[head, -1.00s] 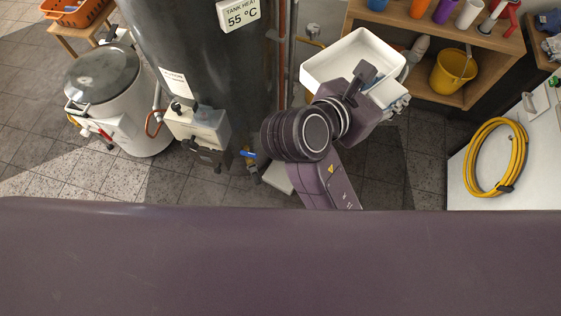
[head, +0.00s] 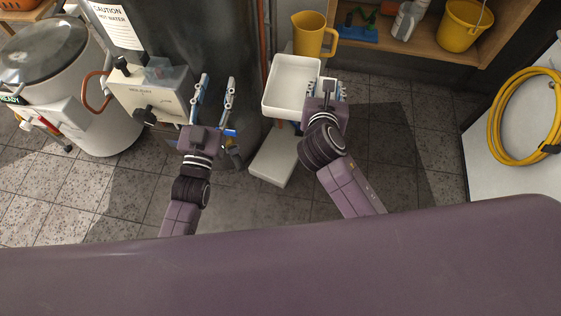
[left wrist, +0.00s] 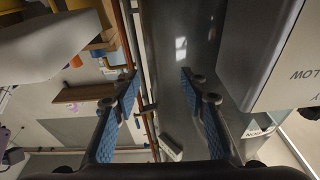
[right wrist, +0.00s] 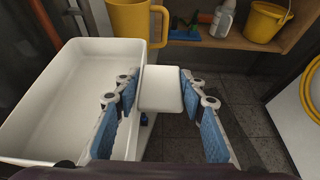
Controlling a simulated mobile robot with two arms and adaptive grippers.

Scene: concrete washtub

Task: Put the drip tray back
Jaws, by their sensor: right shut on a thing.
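The white drip tray (head: 292,85) is a deep, empty rectangular basin, held up in front of the dark tank's right side. It also fills the left of the right wrist view (right wrist: 60,95). My right gripper (head: 327,88) is shut on the pale tab (right wrist: 160,90) at the tray's right side, with a finger on each side of it. My left gripper (head: 214,84) is open and empty in front of the tank, just right of the grey valve box (head: 150,92). Its spread fingers show in the left wrist view (left wrist: 160,75).
A white slab (head: 275,155) lies low below the tray. A white boiler (head: 60,75) stands left. A yellow hose (head: 495,120) is at right.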

